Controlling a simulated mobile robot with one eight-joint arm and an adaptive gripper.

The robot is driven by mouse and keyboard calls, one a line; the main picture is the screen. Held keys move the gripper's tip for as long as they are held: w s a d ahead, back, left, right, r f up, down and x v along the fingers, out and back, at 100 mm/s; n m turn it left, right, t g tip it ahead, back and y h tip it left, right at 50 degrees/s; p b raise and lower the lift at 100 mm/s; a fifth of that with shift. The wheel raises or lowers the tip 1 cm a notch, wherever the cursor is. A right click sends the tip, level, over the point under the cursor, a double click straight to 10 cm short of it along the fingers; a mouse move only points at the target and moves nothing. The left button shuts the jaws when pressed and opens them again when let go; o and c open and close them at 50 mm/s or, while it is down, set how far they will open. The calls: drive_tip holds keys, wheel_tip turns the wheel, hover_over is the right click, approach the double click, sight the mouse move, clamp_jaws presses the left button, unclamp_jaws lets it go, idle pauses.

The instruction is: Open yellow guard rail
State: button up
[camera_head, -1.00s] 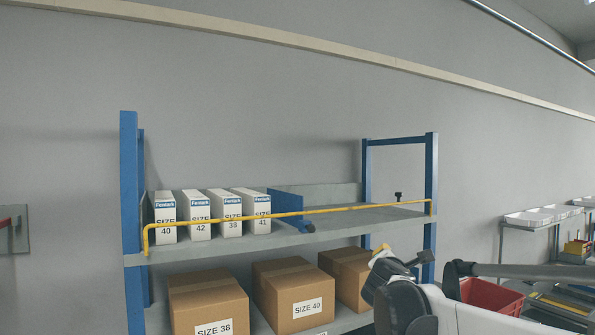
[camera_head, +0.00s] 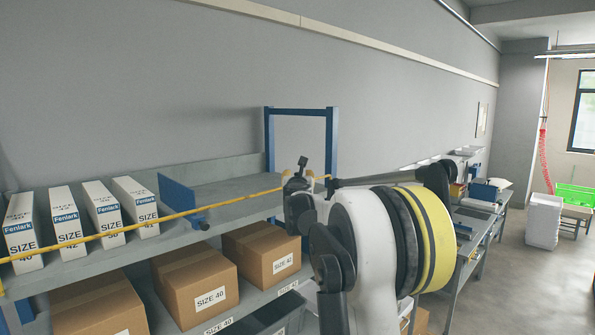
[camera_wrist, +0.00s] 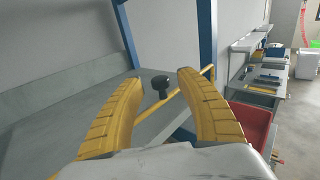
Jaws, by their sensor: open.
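The yellow guard rail (camera_head: 230,201) runs along the front edge of the upper shelf, in front of the boxes. In the wrist view, part of the rail (camera_wrist: 150,111) shows between my fingers and runs up to the blue post. A black knob (camera_wrist: 160,84) stands at the rail near its right end; it also shows in the head view (camera_head: 302,163). My gripper (camera_wrist: 158,82) is open, with its two yellow ribbed fingers on either side of the knob. I cannot tell whether either finger touches it. My arm partly hides the rail's right end in the head view.
White Fenlark boxes (camera_head: 104,213) stand on the upper shelf's left part, beside a blue divider (camera_head: 178,198). Cardboard boxes (camera_head: 195,287) fill the lower shelf. Blue posts (camera_head: 332,140) rise at the right end. A red bin (camera_wrist: 247,128) lies to the right.

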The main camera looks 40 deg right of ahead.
drive_tip(key=shift+x, duration=1.2)
clamp_jaws()
